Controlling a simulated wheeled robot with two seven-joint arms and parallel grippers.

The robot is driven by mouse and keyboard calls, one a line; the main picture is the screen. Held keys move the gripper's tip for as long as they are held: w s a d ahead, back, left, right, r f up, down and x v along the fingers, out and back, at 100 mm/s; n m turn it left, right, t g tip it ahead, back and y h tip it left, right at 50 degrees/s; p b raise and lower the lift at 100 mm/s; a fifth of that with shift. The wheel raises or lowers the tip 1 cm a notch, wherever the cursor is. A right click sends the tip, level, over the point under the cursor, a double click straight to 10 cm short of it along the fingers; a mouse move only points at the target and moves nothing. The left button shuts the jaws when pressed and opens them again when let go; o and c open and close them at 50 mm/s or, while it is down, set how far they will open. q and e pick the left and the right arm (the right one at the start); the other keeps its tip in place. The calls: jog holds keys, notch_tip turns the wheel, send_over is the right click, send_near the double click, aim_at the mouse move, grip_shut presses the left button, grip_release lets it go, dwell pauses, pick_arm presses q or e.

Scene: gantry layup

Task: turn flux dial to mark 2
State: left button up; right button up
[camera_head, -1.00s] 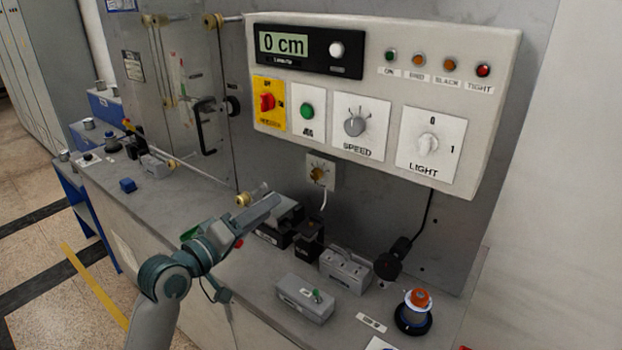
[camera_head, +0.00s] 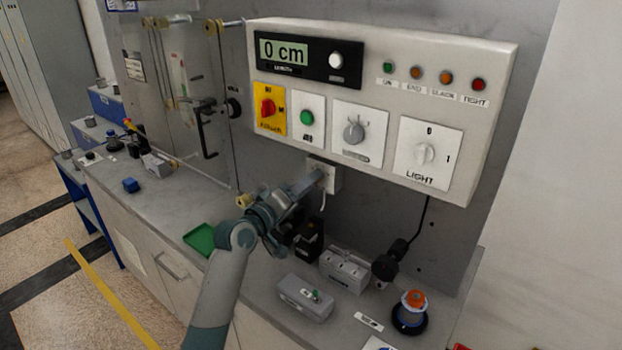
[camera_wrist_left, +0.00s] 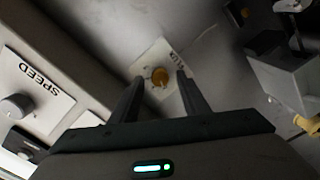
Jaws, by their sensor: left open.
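The flux dial (camera_wrist_left: 160,77) is a small brass-coloured knob on a white plate marked FLUX (camera_wrist_left: 150,58), fixed to the grey back panel. In the left wrist view the dial lies between the two fingertips of my left gripper (camera_wrist_left: 158,80), which is open; I cannot tell whether the fingers reach around it or stop short. In the head view my left gripper (camera_head: 316,181) points at the plate (camera_head: 331,172) and hides the dial. The dial's scale marks are too small to read. My right gripper is not in view.
The white control box (camera_head: 480,120) juts out above the flux plate, with the SPEED knob (camera_head: 353,133) and LIGHT knob (camera_head: 425,154). A green tray (camera_head: 199,239) lies at the bench's front edge.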

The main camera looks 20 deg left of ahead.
pick_arm(q)
jog(key=shift+x, duration=0.85)
jog(key=c, duration=1.1)
jog(key=shift+o, duration=0.2)
